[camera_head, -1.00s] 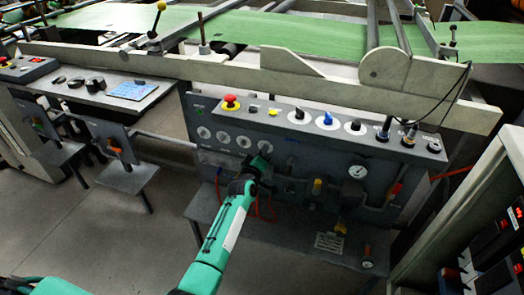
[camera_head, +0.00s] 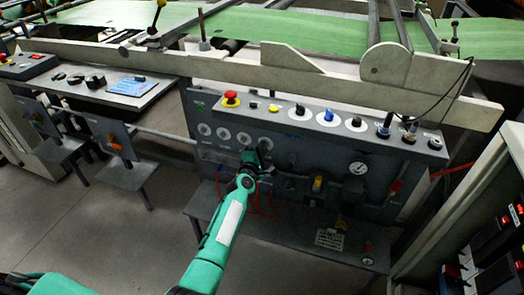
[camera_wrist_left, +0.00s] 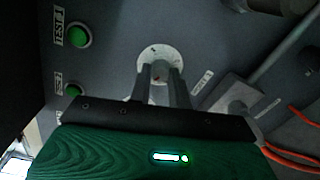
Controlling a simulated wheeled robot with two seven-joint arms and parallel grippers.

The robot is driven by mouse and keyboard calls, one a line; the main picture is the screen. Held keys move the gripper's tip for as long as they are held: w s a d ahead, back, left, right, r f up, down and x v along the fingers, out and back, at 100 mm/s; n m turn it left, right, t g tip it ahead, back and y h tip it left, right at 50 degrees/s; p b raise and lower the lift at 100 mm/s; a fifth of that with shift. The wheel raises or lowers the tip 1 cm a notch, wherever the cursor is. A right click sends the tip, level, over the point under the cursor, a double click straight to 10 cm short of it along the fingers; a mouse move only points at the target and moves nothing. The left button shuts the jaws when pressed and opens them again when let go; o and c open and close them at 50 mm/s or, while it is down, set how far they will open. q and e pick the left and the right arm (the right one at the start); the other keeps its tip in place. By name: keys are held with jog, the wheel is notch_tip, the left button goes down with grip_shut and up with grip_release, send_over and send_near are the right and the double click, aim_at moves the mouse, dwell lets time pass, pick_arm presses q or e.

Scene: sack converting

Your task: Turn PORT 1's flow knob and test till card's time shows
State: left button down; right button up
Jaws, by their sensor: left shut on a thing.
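My left gripper (camera_head: 264,157) is at the front of the grey panel, below the row of round white dials. In the left wrist view its two fingers (camera_wrist_left: 160,72) are shut on a small knob in front of a round white dial plate (camera_wrist_left: 159,51). The fingers hide most of the knob. A label beside it is too blurred to read surely. Left of it are a green button (camera_wrist_left: 78,36) labelled TEST 1 and a second green button (camera_wrist_left: 72,91) below. A white card (camera_head: 329,240) lies on the lower shelf; its print is unreadable. My right gripper is out of view.
A red mushroom button (camera_head: 231,98) and several knobs line the ledge above. A pressure gauge (camera_head: 358,168) and a yellow part (camera_head: 318,184) stand to the right. Orange hoses (camera_wrist_left: 291,155) run close to the gripper's right. Open floor lies front left.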

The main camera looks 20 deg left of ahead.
pick_arm(q)
jog(key=shift+n, duration=0.8)
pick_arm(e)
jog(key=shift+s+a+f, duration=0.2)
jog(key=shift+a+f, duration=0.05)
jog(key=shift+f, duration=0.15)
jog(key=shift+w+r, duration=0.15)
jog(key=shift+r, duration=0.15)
pick_arm(q)
jog(key=c, duration=1.3)
grip_release()
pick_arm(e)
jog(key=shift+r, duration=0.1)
pick_arm(q)
jog(key=s+p, duration=0.2)
jog(key=s, duration=1.1)
jog(key=shift+s+a+r, duration=0.15)
jog(key=shift+s+a, duration=0.2)
jog(key=shift+s, duration=0.05)
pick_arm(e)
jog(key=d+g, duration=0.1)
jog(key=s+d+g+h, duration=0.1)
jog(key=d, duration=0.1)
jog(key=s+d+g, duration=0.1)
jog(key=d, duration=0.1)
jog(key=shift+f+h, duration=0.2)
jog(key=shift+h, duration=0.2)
